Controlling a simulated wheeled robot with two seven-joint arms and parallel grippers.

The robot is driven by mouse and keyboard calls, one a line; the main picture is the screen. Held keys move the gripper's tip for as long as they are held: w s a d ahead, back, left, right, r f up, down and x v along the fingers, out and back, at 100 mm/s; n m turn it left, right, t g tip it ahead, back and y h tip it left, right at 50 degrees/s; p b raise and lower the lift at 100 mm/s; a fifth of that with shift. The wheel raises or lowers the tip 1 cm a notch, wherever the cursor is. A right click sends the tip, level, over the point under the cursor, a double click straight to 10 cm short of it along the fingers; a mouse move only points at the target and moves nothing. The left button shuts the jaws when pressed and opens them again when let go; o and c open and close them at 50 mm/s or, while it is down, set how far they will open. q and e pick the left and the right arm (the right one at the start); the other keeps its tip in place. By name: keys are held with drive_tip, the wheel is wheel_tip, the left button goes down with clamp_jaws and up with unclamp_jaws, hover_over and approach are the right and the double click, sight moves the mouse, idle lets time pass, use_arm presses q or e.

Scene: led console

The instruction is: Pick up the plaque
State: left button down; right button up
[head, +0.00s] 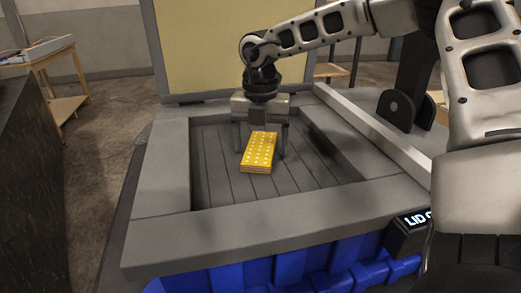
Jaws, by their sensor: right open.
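The plaque (260,151) is a yellow block with rows of pale dots on its top face. It lies on the dark slatted floor inside a grey rectangular frame. My right gripper (261,138) points down just above and behind the plaque, with its fingers spread to either side of the plaque's far end. It is open, and I cannot tell whether a finger touches the plaque. My left gripper is out of view.
The raised grey frame (300,217) surrounds the recess on a blue base (290,268). An upright yellowish panel (205,50) stands behind it. A dark box with lit "LID" lettering (413,218) sits at the front right. A wooden table (50,60) stands far left.

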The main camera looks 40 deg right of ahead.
drive_tip(key=c, duration=1.2)
drive_tip(key=shift+r, duration=0.1)
